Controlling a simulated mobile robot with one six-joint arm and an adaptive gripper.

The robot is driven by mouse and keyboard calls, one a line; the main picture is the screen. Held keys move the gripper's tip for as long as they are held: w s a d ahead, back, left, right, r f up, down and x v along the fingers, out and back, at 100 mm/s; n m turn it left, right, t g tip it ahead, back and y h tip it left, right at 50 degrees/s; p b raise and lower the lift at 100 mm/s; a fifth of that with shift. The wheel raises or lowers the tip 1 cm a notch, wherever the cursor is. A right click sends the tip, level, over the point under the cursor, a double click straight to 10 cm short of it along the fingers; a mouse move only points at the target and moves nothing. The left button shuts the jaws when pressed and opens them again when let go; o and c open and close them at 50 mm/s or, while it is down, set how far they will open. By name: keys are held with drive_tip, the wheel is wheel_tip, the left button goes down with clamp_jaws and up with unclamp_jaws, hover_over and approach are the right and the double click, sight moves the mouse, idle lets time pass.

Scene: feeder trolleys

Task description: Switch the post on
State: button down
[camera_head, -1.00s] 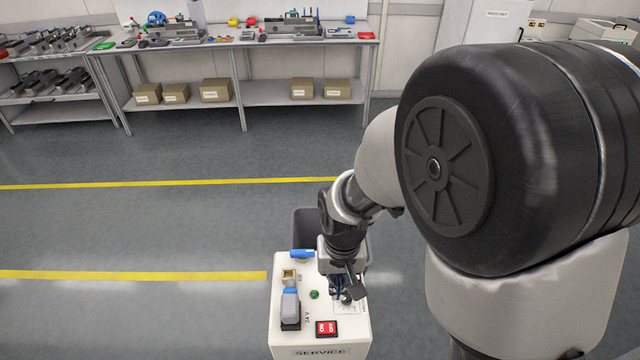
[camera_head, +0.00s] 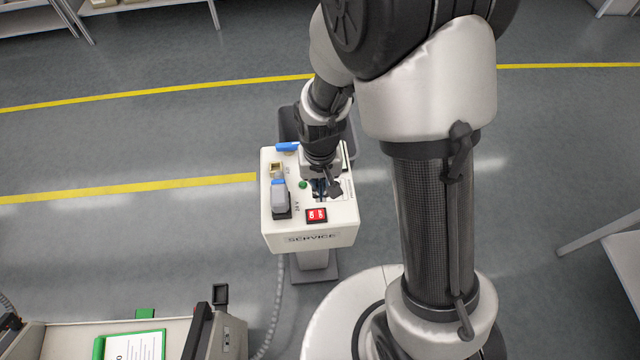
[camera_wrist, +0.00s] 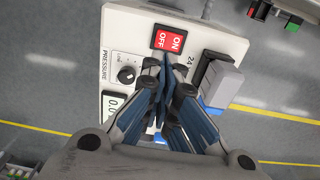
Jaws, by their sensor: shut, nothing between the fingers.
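The service post is a white box (camera_head: 348,228) on a short column, marked SERVICE on its front. Its red ON/OFF rocker switch (camera_head: 317,215) sits at the front of the top panel and also shows in the wrist view (camera_wrist: 169,40). A green round lamp (camera_head: 303,185) is behind the switch. My gripper (camera_head: 322,190) is over the panel, fingers pointing down. In the wrist view my gripper (camera_wrist: 167,68) is shut and empty, its tips close beside the switch's lower edge. I cannot tell whether they touch it. The rocker's position is unclear.
A grey plug (camera_head: 279,196), a brass fitting (camera_head: 276,168) and a blue lever (camera_head: 287,147) stand on the panel's left. A pressure knob (camera_wrist: 126,75) and display (camera_wrist: 115,105) lie beside my fingers. A trolley (camera_head: 60,340) is at lower left; floor around is open.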

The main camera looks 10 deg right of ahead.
sight(316, 211)
wheel_tip(316, 211, down, 9)
drive_tip(key=b, duration=0.3)
drive_tip(key=shift+d+f, duration=0.15)
drive_tip(key=shift+f, duration=0.3)
drive_tip(key=shift+s, duration=0.1)
drive_tip(key=shift+r, duration=0.1)
drive_tip(key=shift+a+r, duration=0.2)
drive_tip(key=shift+a, duration=0.6)
drive_tip(key=shift+r, duration=0.15)
